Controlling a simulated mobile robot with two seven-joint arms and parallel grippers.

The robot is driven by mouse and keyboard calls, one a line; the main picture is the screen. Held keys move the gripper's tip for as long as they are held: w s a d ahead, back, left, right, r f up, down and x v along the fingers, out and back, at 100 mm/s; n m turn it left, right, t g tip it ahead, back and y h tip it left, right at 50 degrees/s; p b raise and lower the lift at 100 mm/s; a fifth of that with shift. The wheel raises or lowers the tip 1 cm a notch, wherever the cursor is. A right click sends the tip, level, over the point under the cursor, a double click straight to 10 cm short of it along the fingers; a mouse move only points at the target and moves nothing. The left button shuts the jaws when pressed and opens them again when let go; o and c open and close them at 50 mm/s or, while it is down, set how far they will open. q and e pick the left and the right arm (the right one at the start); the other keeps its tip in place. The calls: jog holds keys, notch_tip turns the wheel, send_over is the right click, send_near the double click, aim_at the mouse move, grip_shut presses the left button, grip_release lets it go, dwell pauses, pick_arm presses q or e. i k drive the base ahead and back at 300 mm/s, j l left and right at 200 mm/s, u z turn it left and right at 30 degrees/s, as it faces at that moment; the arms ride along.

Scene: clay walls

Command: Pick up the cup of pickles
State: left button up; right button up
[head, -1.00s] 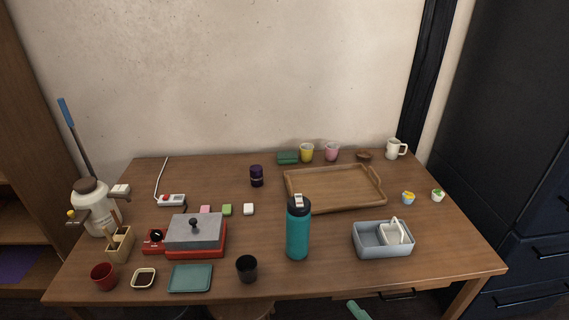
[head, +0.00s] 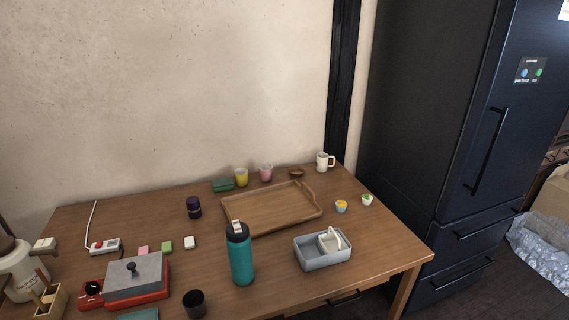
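Two small cups stand at the right end of the wooden table (head: 375,245). One is a pale cup with green contents (head: 367,200), which may be the pickles; it is too small to be sure. Just left of it is a blue cup with yellow contents (head: 341,206). Both stand upright and nothing covers them. Neither of my grippers shows in the head view.
A wooden tray (head: 272,229) lies left of the small cups. A grey-blue bin (head: 322,262) with a white basket stands in front of them. A teal bottle (head: 241,262) and white mug (head: 325,161) stand nearby. A dark fridge (head: 430,110) rises to the right.

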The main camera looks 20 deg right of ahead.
aim_at(340, 205)
jog(key=i+l, duration=0.15)
jog(key=l, duration=0.75)
jog(key=i+l+u, duration=0.1)
jog(key=l, duration=0.75)
jog(key=i+l+u, duration=0.1)
jog(key=l, duration=0.8)
jog(key=i+l, duration=0.2)
jog(key=l, duration=0.7)
jog(key=i+l+u, duration=0.1)
jog(key=l, duration=0.8)
